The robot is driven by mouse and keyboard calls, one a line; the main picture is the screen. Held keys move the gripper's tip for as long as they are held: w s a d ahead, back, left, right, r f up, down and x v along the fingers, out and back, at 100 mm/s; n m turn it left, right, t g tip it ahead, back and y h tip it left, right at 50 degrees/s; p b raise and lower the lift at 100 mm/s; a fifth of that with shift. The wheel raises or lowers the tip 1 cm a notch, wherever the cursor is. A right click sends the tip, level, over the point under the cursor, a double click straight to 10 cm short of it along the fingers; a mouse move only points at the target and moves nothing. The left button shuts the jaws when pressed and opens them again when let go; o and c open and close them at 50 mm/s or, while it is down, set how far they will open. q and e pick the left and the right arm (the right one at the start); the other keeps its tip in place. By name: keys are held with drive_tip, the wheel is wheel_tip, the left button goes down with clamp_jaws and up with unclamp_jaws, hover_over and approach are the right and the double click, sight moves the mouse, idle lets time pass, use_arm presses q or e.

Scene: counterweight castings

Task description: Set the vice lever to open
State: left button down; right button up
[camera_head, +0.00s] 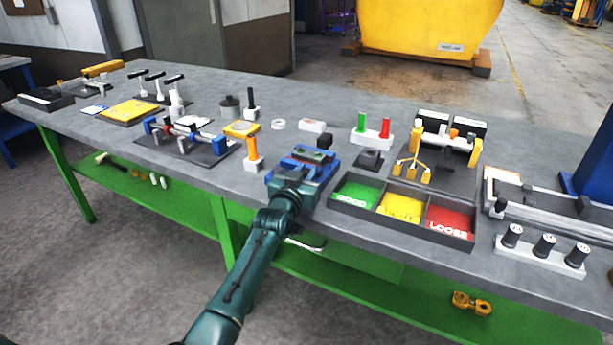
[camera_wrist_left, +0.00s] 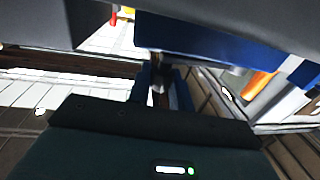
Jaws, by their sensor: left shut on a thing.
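The blue vice (camera_head: 322,171) sits near the front edge of the grey workbench, with a dark and green top. In the left wrist view its blue and grey body (camera_wrist_left: 200,40) fills the top, close to the fingers. My left gripper (camera_head: 291,181) is at the front of the vice, and my arm hides that side of it in the head view. In the left wrist view my left gripper (camera_wrist_left: 163,90) is shut on a small dark bar (camera_wrist_left: 158,97), which appears to be the vice lever. The lever's exact angle cannot be told. My right gripper is not in view.
A sorting tray (camera_head: 399,229) with green, yellow and red compartments lies just right of the vice. An orange-handled tool (camera_head: 252,150) stands to its left. A red and green handle block (camera_head: 372,136) stands behind. A green shelf (camera_head: 345,262) runs below the bench.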

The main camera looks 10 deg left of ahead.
use_arm(q)
drive_tip(key=shift+w, duration=0.1)
idle(0.6)
drive_tip(key=c, duration=1.3)
unclamp_jaws()
drive_tip(key=s, duration=0.8)
drive_tip(key=s+a, duration=0.1)
drive_tip(key=s, duration=0.4)
drive_tip(key=shift+s, duration=0.1)
drive_tip(key=s+d+f+g, duration=0.1)
drive_tip(key=s+f+g, duration=0.1)
drive_tip(key=s+f, duration=0.4)
drive_tip(key=s+d+f+m+g+h+p, duration=0.1)
drive_tip(key=s+f, duration=0.5)
drive_tip(key=s, duration=0.6)
drive_tip(key=s+d+f+g, duration=0.2)
drive_tip(key=s+f+g, duration=0.2)
drive_tip(key=s, duration=0.5)
drive_tip(key=shift+s+d+f+m+p, duration=0.15)
drive_tip(key=shift+f+m+p, duration=0.25)
drive_tip(key=shift+f, duration=0.5)
